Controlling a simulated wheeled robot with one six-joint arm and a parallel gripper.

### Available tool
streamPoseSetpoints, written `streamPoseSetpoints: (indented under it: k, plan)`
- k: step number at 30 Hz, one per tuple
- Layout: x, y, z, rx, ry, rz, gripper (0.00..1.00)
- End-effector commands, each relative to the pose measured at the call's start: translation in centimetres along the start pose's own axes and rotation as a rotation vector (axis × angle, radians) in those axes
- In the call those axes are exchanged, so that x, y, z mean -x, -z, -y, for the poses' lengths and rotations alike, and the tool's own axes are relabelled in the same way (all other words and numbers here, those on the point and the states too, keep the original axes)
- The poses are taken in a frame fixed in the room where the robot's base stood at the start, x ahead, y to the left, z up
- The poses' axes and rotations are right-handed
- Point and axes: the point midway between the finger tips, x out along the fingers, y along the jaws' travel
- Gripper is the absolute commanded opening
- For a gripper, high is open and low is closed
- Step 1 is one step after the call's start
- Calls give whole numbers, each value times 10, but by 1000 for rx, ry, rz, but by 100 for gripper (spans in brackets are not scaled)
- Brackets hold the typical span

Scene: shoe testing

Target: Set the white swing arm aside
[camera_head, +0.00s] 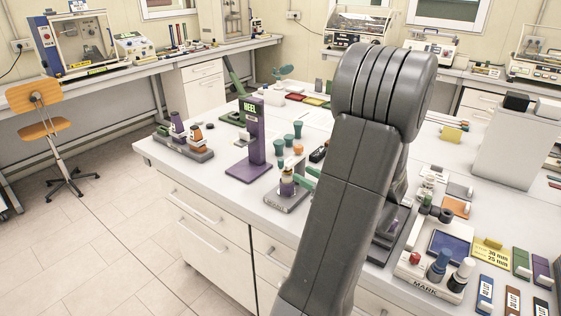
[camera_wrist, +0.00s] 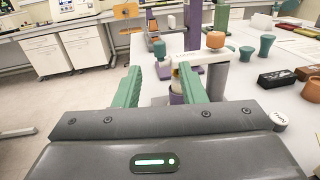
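In the head view this stand (camera_head: 286,198) is near the front edge of the bench, just left of my arm. My gripper (camera_wrist: 160,70) has two green fingers, spread apart with nothing seen held between them. The right finger covers part of the stand and bar; I cannot tell whether it touches them. In the head view my arm hides most of the gripper.
A purple HEEL stand (camera_head: 250,140) stands behind and left. Green cups (camera_head: 280,147) and dark blocks (camera_wrist: 277,79) lie close by on the white bench (camera_head: 230,194). A MARK device (camera_head: 435,255) stands right of my arm.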

Motion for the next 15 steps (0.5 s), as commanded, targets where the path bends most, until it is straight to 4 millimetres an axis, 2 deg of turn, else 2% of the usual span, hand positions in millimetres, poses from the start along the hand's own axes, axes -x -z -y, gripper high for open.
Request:
streamPoseSetpoints:
  k: [1,9,15]
  plan:
    - [-11,-2,-1,0,-6,-1,37]
    - [-65,-2,-2,1,-6,-2,37]
    - [-92,-1,-1,1,-3,-2,37]
